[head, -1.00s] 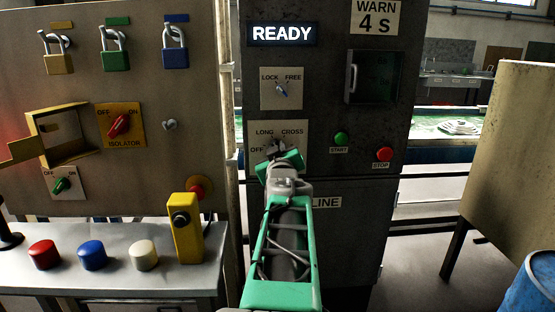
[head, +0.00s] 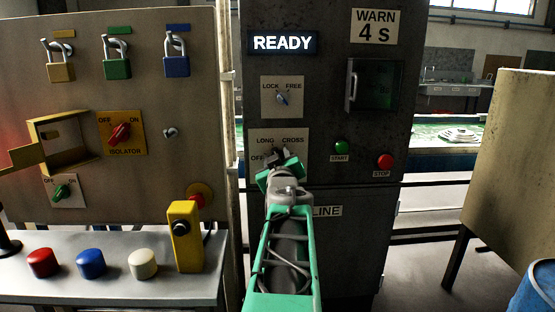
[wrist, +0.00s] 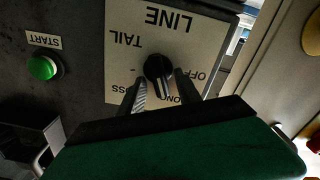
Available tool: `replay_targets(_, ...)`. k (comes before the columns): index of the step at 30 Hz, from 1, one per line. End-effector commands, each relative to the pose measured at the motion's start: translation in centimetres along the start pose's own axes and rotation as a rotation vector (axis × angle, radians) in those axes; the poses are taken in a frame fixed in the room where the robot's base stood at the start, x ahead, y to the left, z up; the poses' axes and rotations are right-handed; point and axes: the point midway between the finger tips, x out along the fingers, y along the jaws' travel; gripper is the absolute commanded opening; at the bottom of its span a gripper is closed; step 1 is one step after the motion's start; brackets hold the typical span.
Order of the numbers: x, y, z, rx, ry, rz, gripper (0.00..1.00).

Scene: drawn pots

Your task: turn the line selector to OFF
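The line selector (wrist: 158,68) is a black round knob with a narrow grip on a pale plate (wrist: 125,60) marked LINE, OFF, LONG, CROSS and TAIL. The wrist view shows it upside down. The knob's grip points down there, towards the LONG side, not at OFF. My gripper (wrist: 161,80) is at the plate, one finger on each side of the knob, with a gap visible beside the grip. In the head view my gripper (head: 278,165) covers the lower part of the plate (head: 295,140); the knob is mostly hidden there.
A green START button (head: 341,146) and a red STOP button (head: 385,161) are right of the plate. A LOCK/FREE switch (head: 282,98) is above it, under a READY display (head: 283,42). A board with padlocks and the ISOLATOR switch (head: 120,133) stands left.

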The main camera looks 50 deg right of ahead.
Motion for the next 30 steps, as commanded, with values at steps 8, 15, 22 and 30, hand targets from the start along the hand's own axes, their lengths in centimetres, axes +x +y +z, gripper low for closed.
replay_targets(8,-4.0,0.1,0.0,-0.001,0.003,0.003,0.4)
replay_targets(15,-7.6,0.0,0.0,0.0,0.001,0.001,0.4)
replay_targets(22,-7.8,0.0,0.0,0.0,-0.001,0.0,0.4)
replay_targets(30,-7.8,0.6,-1.2,0.0,0.001,0.0,0.4)
